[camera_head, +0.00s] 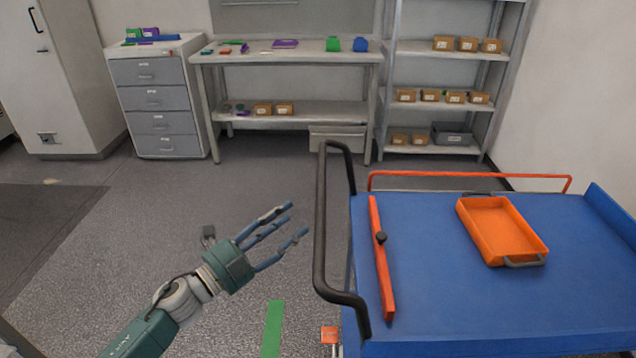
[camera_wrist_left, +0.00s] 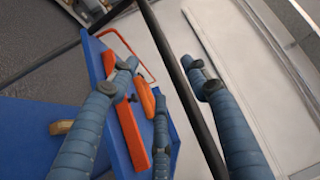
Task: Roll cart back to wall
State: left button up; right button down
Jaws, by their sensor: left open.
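The cart has a blue top (camera_head: 450,318), an orange rail at its far edge and a black push handle (camera_head: 321,225) on its left side. It stands at the right of the head view. My left gripper (camera_head: 295,222) is open and empty, its fingers just left of the handle and apart from it in the head view. In the left wrist view, the black handle (camera_wrist_left: 184,85) runs between the open fingers, and the cart's blue top (camera_wrist_left: 95,75) shows behind them. I cannot tell whether any finger touches the handle. The right gripper is not in view. A white wall (camera_head: 575,80) rises at the back right.
An orange tray (camera_head: 480,222) and an orange bar (camera_head: 377,245) lie on the cart. A workbench (camera_head: 290,58), a drawer cabinet (camera_head: 160,95) and a shelf rack (camera_head: 440,115) stand at the back. The grey floor (camera_head: 110,245) at left is open, with a green strip (camera_head: 273,325) nearby.

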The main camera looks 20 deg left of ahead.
aim_at(321, 197)
pick_arm(q)
jog(key=x, duration=0.3)
jog(key=p+x, duration=0.1)
jog(key=x, duration=0.2)
jog(key=p+x, duration=0.1)
jog(key=x, duration=0.2)
jog(key=shift+w+d+r, duration=0.1)
jog(key=shift+d+r, duration=0.25)
jog(key=shift+d, duration=0.15)
jog(key=shift+w+d, duration=0.15)
jog(key=shift+w, duration=0.1)
jog(key=shift+c, duration=1)
jog(key=c, duration=0.8)
grip_shut()
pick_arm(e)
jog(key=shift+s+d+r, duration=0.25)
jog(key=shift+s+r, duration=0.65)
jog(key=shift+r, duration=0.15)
